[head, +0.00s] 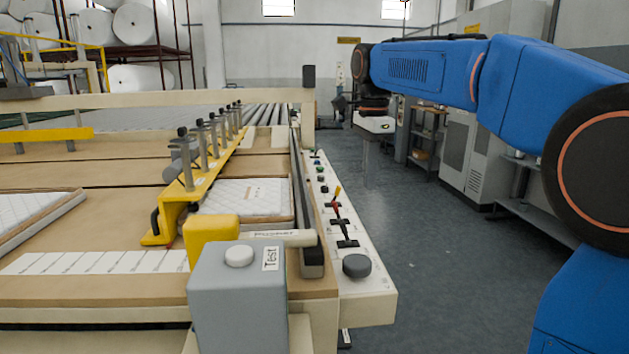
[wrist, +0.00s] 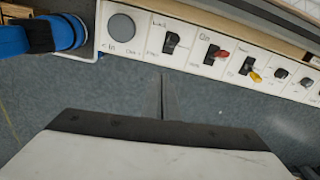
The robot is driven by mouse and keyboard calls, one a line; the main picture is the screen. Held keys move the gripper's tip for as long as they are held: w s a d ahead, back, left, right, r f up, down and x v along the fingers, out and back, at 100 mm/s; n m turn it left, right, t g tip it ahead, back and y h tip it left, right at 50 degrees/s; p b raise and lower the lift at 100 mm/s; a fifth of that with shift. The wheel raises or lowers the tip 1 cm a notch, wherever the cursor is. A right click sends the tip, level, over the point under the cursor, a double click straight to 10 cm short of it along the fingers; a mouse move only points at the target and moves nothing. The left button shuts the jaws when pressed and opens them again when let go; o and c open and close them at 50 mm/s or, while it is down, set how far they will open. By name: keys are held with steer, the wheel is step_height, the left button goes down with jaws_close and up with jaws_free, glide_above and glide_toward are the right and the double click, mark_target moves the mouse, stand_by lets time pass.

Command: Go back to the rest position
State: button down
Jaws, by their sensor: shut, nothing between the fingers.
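My gripper (wrist: 162,98) shows in the wrist view as two thin grey fingers held together, with nothing between them. The white and black gripper body fills the bottom of that view. The fingers show over the grey floor, close to the near edge of a white control panel (wrist: 145,58); I cannot tell their height. In the head view my blue arm reaches across the upper right, and its white and black end hangs near the middle, right of the machine. The fingers are not clear there.
The white panel (head: 372,292) runs along the machine's right edge with a dark round knob (head: 356,265) and several levers. A grey box (head: 236,300) marked "Test" stands at its near end. Grey floor (head: 440,280) lies open to the right. Cabinets (head: 490,150) stand beyond.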

steer(key=s+d+f+n+t, duration=0.1)
steer(key=s+d+f+n, duration=0.3)
steer(key=s, duration=0.5)
steer(key=s+d+f+n+t, duration=0.1)
steer(key=s+d+f+n, duration=0.1)
steer(key=s+f+n, duration=0.5)
steer(key=s+d+f+n+t, duration=0.2)
steer(key=s+f+n, duration=0.3)
steer(key=s+f, duration=0.8)
steer(key=s+d, duration=0.1)
steer(key=s, duration=0.1)
steer(key=shift+s+f+n, duration=0.15)
steer(key=shift+s+n, duration=0.25)
steer(key=shift+a, duration=0.1)
